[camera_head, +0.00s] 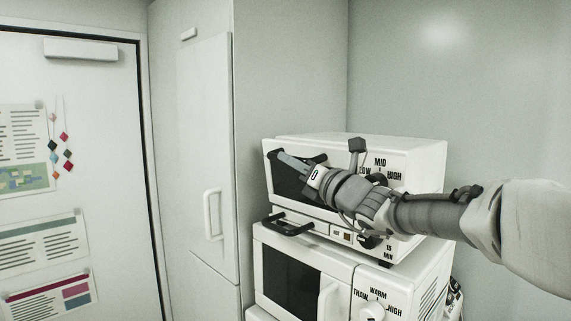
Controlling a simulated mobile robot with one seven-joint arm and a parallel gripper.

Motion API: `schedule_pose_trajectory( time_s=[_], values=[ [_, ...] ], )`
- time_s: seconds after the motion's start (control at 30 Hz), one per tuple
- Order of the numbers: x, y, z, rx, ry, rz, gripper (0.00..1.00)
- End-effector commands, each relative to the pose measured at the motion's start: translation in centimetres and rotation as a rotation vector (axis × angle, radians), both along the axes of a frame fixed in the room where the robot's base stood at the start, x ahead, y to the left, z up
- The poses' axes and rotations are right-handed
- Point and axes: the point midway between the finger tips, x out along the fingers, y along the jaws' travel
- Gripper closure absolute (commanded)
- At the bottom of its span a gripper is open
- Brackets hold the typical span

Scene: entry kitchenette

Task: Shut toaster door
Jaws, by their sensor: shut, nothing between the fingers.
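The white toaster oven (412,158) stands on top of another white appliance. Its door, with a dark window (284,184), is upright or nearly so at the left of the front; I cannot tell whether a small gap is left. A black handle shows in pieces near the door's top edge, behind my gripper (288,161). My gripper is shut and empty, pointing left across the upper part of the door. It looks close to or touching the door or handle; the contact is unclear. My wrist and arm hide the door's right side and part of the control panel.
A black handle (287,226) juts forward below the toaster door. Underneath stands a white microwave (347,275) with a dark window and white handle. A tall cabinet (208,130) is to the left, and a door with papers (82,150) lies farther left.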

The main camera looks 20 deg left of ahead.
Motion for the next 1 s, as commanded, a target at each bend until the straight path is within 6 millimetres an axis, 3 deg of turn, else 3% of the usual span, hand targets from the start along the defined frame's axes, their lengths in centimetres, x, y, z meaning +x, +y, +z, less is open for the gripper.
schedule_pose_trajectory(
  time_s=[0.23, 1.0],
  values=[
    [1.0, -0.7, 1.1, 0.037, 0.088, -0.002, 1.0],
    [1.4, -0.9, 1.0, 0.049, 0.123, -0.001, 1.0]
  ],
)
